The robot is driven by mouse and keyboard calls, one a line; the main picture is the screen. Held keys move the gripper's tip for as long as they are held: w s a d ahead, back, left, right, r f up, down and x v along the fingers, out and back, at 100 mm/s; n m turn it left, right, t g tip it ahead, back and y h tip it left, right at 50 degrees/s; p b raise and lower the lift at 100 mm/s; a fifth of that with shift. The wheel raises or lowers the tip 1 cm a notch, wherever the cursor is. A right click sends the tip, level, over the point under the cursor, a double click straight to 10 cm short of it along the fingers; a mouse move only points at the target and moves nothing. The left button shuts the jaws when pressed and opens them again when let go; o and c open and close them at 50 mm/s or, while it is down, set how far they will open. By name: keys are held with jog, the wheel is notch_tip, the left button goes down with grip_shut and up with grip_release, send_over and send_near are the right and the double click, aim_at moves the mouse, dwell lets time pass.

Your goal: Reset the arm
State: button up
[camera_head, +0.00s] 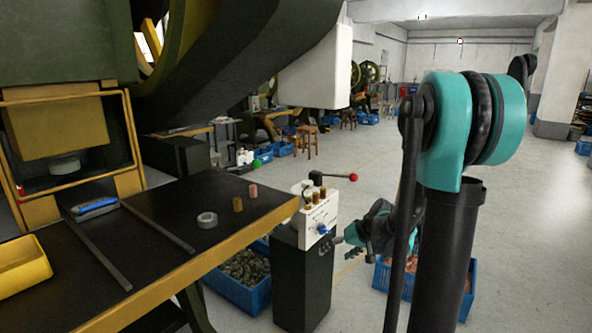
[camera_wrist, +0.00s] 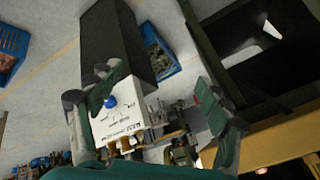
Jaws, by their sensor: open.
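My gripper (camera_head: 350,246) hangs beside the white control box (camera_head: 320,213), just to its right in the head view. In the wrist view my gripper (camera_wrist: 145,95) has its two teal fingers spread wide, with nothing held between them. The control box (camera_wrist: 118,112), with a blue knob, shows behind the fingers. Several copper-coloured coils (camera_head: 319,196) stand on or at the top of the box. A brown coil (camera_head: 238,204) and a pinkish copper coil (camera_head: 253,190) stand on the black table. My upper arm hides part of the floor at right.
The black table (camera_head: 150,245) has a yellow edge, a grey ring (camera_head: 207,220), a blue object (camera_head: 95,206) and a yellow bin (camera_head: 22,265). A dark pedestal (camera_head: 303,285) supports the box. Blue crates (camera_head: 240,292) stand low nearby. Open floor lies at right.

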jog(key=s+d+f+h, duration=0.1)
jog(key=s+d+h, duration=0.1)
jog(key=s, duration=0.9)
jog(key=s+d+f+m+h, duration=0.1)
jog(key=s+d+f+h, duration=0.1)
jog(key=s, duration=0.9)
jog(key=shift+d+m+g+h, duration=0.3)
jog(key=shift+d+h, duration=0.45)
jog(key=shift+h, duration=0.05)
